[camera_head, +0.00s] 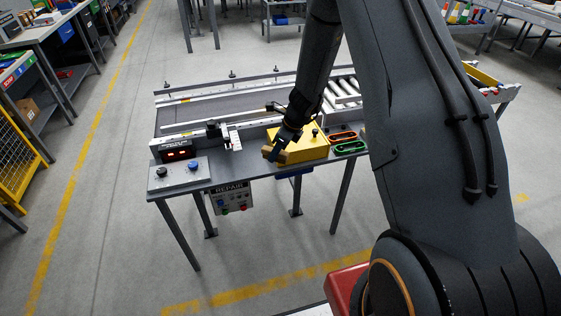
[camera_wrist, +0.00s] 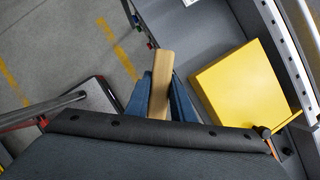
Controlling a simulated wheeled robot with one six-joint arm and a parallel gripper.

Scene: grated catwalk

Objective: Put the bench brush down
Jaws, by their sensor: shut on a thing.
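My gripper (camera_head: 281,145) is above the front edge of the grey workbench (camera_head: 215,172), just left of the yellow box. It is shut on the bench brush, whose tan wooden part (camera_head: 274,153) shows at the fingertips. In the wrist view the tan wooden part of the bench brush (camera_wrist: 161,82) lies between the blue fingers of my gripper (camera_wrist: 160,98) and points away from the wrist. The bristles are not visible. I cannot tell whether the brush touches the bench.
A yellow box (camera_head: 300,146) stands right of my gripper; it also shows in the wrist view (camera_wrist: 243,85). Red and green trays (camera_head: 348,147) lie farther right. A button box (camera_head: 178,173) sits at the bench's left end. A conveyor (camera_head: 215,108) runs behind. Bare bench shows between button box and gripper.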

